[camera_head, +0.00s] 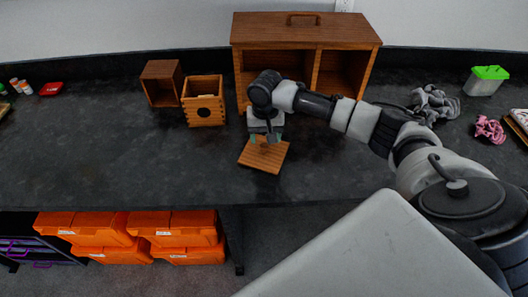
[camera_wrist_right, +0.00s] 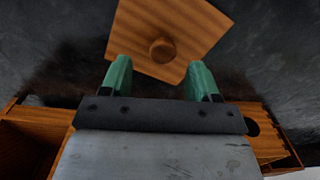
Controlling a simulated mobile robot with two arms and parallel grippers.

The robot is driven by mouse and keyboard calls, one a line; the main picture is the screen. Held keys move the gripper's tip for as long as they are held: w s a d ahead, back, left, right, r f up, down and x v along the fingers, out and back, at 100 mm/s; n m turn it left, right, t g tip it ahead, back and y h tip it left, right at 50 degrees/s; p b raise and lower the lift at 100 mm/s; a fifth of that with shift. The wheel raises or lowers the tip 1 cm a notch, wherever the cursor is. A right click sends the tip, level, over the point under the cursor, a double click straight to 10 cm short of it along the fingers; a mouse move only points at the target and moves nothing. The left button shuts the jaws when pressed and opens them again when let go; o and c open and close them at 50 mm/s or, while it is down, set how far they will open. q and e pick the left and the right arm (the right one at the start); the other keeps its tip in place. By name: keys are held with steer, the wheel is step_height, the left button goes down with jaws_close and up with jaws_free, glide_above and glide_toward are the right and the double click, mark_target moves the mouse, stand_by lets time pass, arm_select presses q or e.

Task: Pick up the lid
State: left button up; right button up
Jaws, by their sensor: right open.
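The lid (camera_head: 264,157) is a square wooden board lying flat on the dark counter. In the right wrist view the lid (camera_wrist_right: 180,25) shows a round wooden knob (camera_wrist_right: 162,50) near its middle. My right gripper (camera_head: 267,138) is over the lid in the head view and partly hides it. In the right wrist view my right gripper (camera_wrist_right: 160,78) has its two green fingertips spread apart, with the knob ahead of and between them; nothing is held. My left gripper is in neither view.
A wooden box with a round hole (camera_head: 204,112) and a plain wooden box (camera_head: 161,70) stand left of the lid. A wooden cabinet (camera_head: 306,30) stands behind. Grey cloth (camera_head: 434,104) lies right. The counter's front left is clear.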

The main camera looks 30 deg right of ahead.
mark_target(264, 145)
steer(key=f, duration=0.4)
steer(key=shift+s+a+f, duration=0.15)
steer(key=shift+a, duration=0.1)
steer(key=shift+c, duration=1.4)
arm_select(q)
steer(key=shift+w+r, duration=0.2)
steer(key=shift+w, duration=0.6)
arm_select(e)
steer(key=c, duration=0.7)
